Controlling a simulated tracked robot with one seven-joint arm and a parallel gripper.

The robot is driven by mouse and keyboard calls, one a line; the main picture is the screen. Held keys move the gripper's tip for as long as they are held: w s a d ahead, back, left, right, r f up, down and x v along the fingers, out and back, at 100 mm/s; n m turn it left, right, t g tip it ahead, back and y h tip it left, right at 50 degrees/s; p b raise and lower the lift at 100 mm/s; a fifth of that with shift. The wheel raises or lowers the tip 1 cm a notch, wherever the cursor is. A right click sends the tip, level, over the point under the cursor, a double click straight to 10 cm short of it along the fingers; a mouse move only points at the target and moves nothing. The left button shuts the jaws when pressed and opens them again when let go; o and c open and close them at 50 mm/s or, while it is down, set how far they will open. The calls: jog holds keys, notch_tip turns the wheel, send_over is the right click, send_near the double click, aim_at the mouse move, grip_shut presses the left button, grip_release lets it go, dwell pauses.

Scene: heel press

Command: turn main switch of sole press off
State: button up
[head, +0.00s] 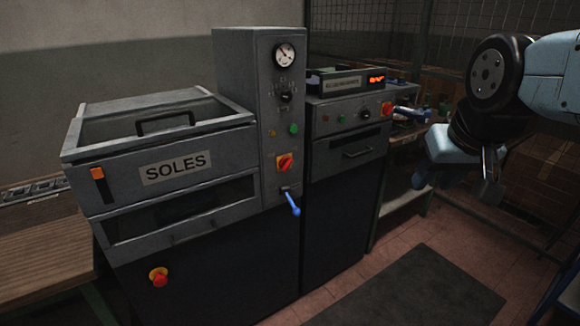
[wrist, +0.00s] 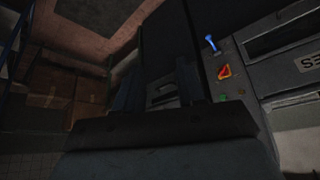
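The sole press (head: 175,169), labelled SOLES, stands at the left in the head view. Its main switch (head: 285,162) is a red knob on a yellow plate on the grey control column, below a green button and above a blue lever (head: 291,201). The knob looks tilted; its exact setting is too small to read. The switch also shows in the wrist view (wrist: 224,72), right of centre. My gripper (head: 458,184) hangs at the right in the head view, well away from the switch. In the wrist view its two dark fingers (wrist: 160,88) appear apart and empty.
A red emergency button (head: 159,277) is low on the sole press. The floor with a dark mat (head: 415,290) is clear.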

aim_at(289, 167)
jog(key=w+a+f+m+t+y, duration=0.1)
jog(key=w+a+f+t, duration=0.2)
jog(key=w, duration=1.1)
jog(key=w+a+f+m+t, duration=0.1)
jog(key=w+f+t, duration=0.3)
jog(key=w, duration=1)
jog(key=w+a+f+t+y, duration=0.1)
jog(key=w+a+f+y, duration=0.2)
jog(key=a+f+y, duration=0.45)
jog(key=w+a+f+t+y, duration=0.1)
jog(key=w+a+f+y, duration=0.3)
jog(key=f, duration=0.6)
jog(key=w+a, duration=0.3)
jog(key=w+a+h, duration=0.1)
jog(key=w+a, duration=0.2)
jog(key=w, duration=0.1)
jog(key=w+a+h, duration=0.1)
jog(key=w+a, duration=0.2)
jog(key=shift+w+r+h, duration=0.15)
jog(key=shift+w+h, duration=0.1)
jog(key=shift+w, duration=0.05)
jog(key=shift+c, duration=0.4)
grip_shut()
